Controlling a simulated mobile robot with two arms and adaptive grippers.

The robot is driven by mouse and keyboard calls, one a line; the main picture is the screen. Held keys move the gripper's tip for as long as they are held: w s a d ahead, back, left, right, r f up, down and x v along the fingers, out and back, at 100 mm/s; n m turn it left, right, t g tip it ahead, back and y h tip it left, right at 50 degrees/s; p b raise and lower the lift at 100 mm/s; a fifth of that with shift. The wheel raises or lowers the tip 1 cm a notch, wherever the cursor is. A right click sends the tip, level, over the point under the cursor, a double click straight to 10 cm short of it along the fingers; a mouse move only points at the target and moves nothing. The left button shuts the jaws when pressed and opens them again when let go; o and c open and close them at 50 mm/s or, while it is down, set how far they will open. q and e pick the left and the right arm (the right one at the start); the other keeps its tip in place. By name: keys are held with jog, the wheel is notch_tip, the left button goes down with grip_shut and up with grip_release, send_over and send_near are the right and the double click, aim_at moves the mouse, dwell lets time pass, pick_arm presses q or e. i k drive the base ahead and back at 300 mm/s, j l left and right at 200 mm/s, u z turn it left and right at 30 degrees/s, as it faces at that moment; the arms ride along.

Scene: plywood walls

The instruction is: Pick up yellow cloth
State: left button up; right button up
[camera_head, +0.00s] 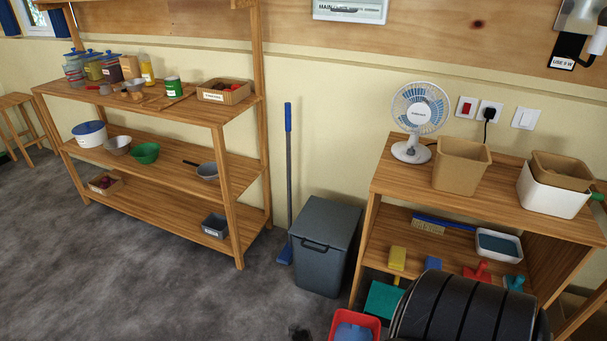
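A small yellow item (397,258) is at the lower shelf of the wooden unit on the right, above a green flat item (383,299). It is too small to tell whether it is a cloth or a tool. No other clear yellow cloth shows. Neither of my grippers can be made out in the head view.
A grey lidded bin (325,245) and a blue broom (288,180) stand left of the wooden unit (505,211). A large black ribbed object (465,308) and a red container (355,323) are in front of it. Grey floor (120,285) is clear at left.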

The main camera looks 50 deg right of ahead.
aim_at(397, 256)
jog(key=i+j, duration=0.1)
jog(key=i, duration=0.3)
jog(key=i+j, duration=0.15)
jog(key=i, duration=0.25)
jog(key=i+j+z, duration=0.1)
jog(key=i, duration=0.25)
jog(key=i+l+z, duration=0.15)
jog(key=i+z, duration=0.15)
jog(key=z, duration=0.2)
jog(key=i+z, duration=0.25)
jog(key=z, duration=0.25)
jog(key=i+z, duration=0.3)
jog(key=z, duration=0.2)
jog(key=i+j+z, duration=0.25)
jog(key=z, duration=0.25)
